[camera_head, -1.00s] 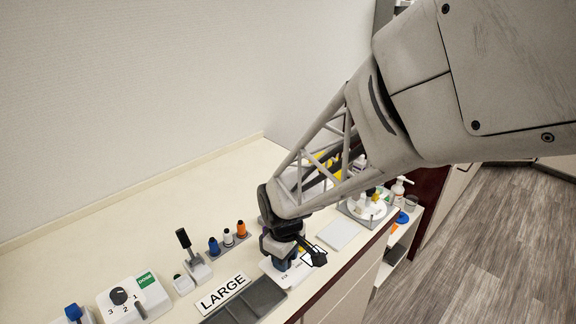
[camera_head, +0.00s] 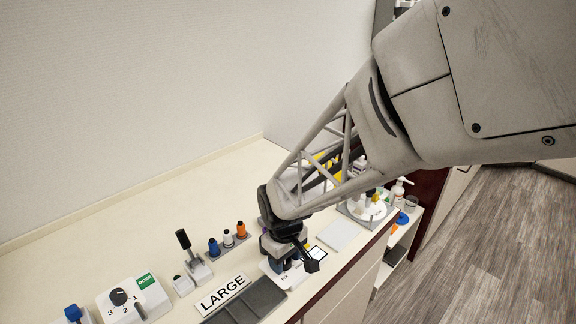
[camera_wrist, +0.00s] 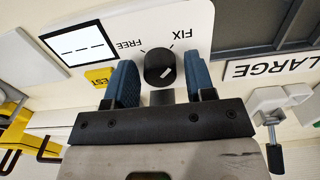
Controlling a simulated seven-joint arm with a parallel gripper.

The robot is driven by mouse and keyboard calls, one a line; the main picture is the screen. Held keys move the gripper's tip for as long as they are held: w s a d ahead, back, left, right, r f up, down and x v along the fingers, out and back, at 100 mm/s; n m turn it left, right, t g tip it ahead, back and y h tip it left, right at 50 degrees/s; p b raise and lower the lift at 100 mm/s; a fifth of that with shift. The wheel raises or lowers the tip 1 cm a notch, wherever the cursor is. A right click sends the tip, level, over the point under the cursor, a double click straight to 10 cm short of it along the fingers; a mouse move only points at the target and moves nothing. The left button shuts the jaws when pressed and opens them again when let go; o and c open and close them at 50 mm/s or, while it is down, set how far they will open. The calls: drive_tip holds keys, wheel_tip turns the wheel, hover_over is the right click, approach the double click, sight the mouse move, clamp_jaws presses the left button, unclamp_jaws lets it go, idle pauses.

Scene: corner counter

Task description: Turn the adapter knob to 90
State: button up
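A black knob (camera_wrist: 159,68) with a short white mark stands on a white panel (camera_wrist: 200,14) in the wrist view. The panel reads FREE and FIX beside the knob; no 90 is legible. The white mark points to the lower right in that picture, away from both words. My gripper (camera_wrist: 160,80) has its two blue fingers on either side of the knob, with a visible gap on each side. In the head view my gripper (camera_head: 281,268) is down at this panel (camera_head: 274,280), and it hides the knob.
The panel has a display (camera_wrist: 78,44) showing dashes and a yellow TEST patch (camera_wrist: 99,77). A LARGE sign (camera_head: 222,293) and a grey tray (camera_head: 262,298) lie close by. A black-handled lever (camera_head: 184,240) and several coloured pegs (camera_head: 228,239) stand left of my gripper.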

sight(288, 260)
drive_tip(key=shift+o, duration=0.5)
drive_tip(key=shift+r, duration=0.1)
drive_tip(key=shift+r, duration=3.8)
drive_tip(key=shift+d, duration=0.1)
drive_tip(key=shift+d+r, duration=0.25)
drive_tip(key=s+d+r+m+t, duration=0.1)
drive_tip(key=s+d+r+m, duration=0.3)
drive_tip(key=s+d, duration=0.3)
drive_tip(key=s+d+r+m+t, duration=0.1)
drive_tip(key=s+d+r+m, duration=0.4)
drive_tip(key=s+d, duration=0.3)
drive_tip(key=d+r, duration=0.1)
drive_tip(key=d, duration=0.3)
drive_tip(key=shift+r+t, duration=0.2)
drive_tip(key=shift+t, duration=0.1)
